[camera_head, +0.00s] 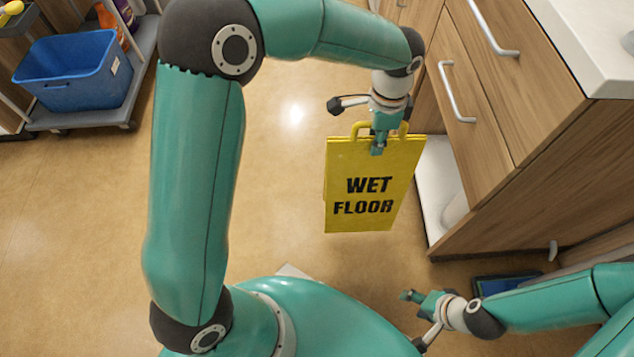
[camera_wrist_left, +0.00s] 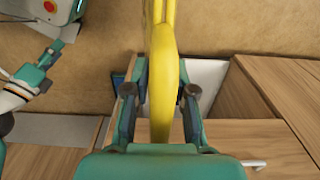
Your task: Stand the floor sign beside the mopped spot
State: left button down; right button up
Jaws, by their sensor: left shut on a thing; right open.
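The yellow floor sign (camera_head: 365,185), marked "WET FLOOR", hangs upright from my left gripper (camera_head: 379,140) in the head view. My left gripper is shut on the sign's top handle. In the left wrist view, the yellow sign (camera_wrist_left: 162,65) runs between the two fingers of my left gripper (camera_wrist_left: 160,95). The sign's panels look folded close together. Whether its lower edge touches the floor is hard to tell. My right gripper (camera_head: 420,312) is open and empty, low in the head view. A bright shiny patch (camera_head: 294,114) shows on the floor left of the sign; I cannot tell whether it is wet.
Wooden drawer cabinets (camera_head: 480,90) with a white counter stand close to the sign's right. A blue bin (camera_head: 75,72) sits on a grey cart (camera_head: 140,75) at the upper left. The tan floor (camera_head: 275,190) between cart and sign is clear.

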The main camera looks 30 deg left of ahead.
aim_at(371, 160)
pick_arm(q)
notch_tip(371, 160, down, 20)
jog(key=b, duration=0.7)
jog(key=shift+r, duration=0.1)
jog(key=c, duration=1)
grip_release()
jog(key=shift+o, duration=0.2)
notch_tip(371, 160, up, 12)
jog(key=p, duration=0.4)
